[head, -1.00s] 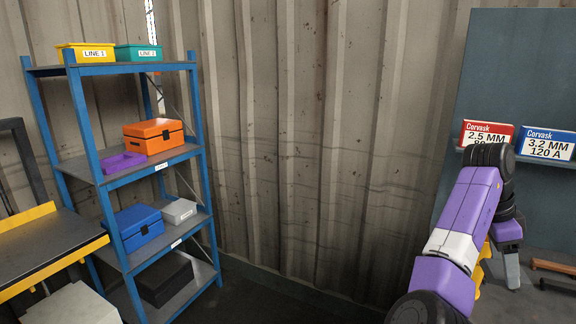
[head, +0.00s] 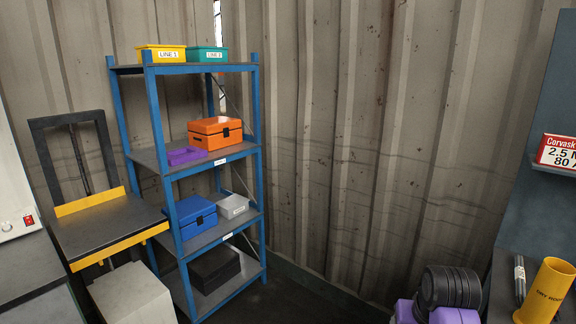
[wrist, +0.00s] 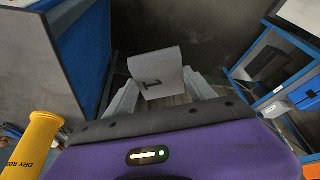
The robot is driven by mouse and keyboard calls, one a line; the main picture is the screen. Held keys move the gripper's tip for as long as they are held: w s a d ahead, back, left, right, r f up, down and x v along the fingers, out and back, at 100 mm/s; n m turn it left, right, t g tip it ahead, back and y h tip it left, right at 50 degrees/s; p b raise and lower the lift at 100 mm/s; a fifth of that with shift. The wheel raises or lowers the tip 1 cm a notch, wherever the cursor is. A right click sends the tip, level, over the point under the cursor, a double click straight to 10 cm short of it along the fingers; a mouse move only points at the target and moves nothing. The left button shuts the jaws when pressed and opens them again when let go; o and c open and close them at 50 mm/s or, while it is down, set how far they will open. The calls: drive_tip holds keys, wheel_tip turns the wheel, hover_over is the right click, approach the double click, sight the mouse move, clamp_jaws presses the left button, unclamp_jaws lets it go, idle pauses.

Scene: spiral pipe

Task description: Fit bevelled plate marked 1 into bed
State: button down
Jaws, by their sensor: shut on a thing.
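The bevelled plate marked 1 (wrist: 152,64) is a light grey piece with a dark "1" on its face, seen turned in the wrist view. My gripper (wrist: 160,90) is shut on it, one pale finger on each side, and its upper part stands out beyond the fingers. In the head view my gripper and the plate are out of sight; only part of my arm shows at the bottom right. I cannot make out the bed in either view.
A blue shelf rack (head: 205,160) with boxes stands against the corrugated wall. A black and yellow lift table (head: 105,225) is at its left. A yellow rod tube (head: 545,290) stands on a bench at the right. Open floor lies between rack and bench.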

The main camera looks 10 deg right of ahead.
drive_tip(key=s+a+f+n, duration=0.2)
drive_tip(key=s+a+f, duration=0.4)
drive_tip(key=a, duration=0.2)
drive_tip(key=s+a+f+n+y, duration=0.1)
drive_tip(key=s+a+f+n, duration=0.1)
drive_tip(key=s+a+f, duration=0.4)
drive_tip(key=shift+a+f+n+t+y, duration=0.3)
drive_tip(key=shift+a+f, duration=0.2)
drive_tip(key=shift+a, duration=1.05)
drive_tip(key=shift+s, duration=0.1)
